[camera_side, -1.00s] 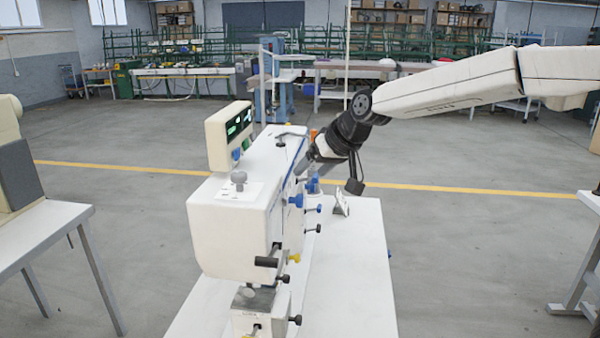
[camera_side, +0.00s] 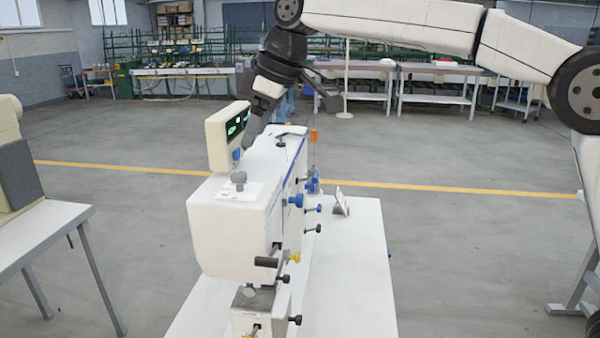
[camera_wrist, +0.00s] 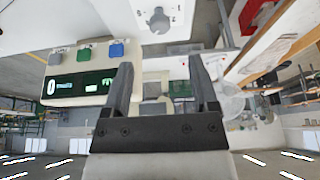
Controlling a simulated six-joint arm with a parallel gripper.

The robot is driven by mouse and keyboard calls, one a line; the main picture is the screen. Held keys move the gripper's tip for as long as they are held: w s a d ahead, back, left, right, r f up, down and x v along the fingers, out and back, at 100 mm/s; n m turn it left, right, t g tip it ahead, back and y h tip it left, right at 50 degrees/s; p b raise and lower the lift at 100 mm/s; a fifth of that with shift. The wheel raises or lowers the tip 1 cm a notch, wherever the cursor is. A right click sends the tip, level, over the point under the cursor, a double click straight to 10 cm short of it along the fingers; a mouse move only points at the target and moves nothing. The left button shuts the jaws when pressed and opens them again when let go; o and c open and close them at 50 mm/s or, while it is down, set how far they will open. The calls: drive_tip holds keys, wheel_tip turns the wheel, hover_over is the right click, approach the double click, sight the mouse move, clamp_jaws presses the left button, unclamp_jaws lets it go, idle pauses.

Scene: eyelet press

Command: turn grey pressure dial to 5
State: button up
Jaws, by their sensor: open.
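The grey pressure dial (camera_side: 239,178) stands on a white plate on top of the white press (camera_side: 235,220), near its front end. In the wrist view the dial (camera_wrist: 158,20) is at the top centre, beyond my fingertips and apart from them. Its number marks are too small to read. My gripper (camera_side: 247,142) points down over the press top, behind the dial and beside the display box. In the wrist view my gripper (camera_wrist: 162,75) is open, with nothing between its fingers.
The display box (camera_side: 229,136) rises beside my gripper on the left; its screen (camera_wrist: 80,86) shows a 0 at one end. Several coloured knobs (camera_side: 296,200) stick out from the press's right side.

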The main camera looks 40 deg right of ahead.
sight(240, 173)
drive_tip(key=shift+f, duration=0.1)
drive_tip(key=shift+x, duration=3.85)
clamp_jaws()
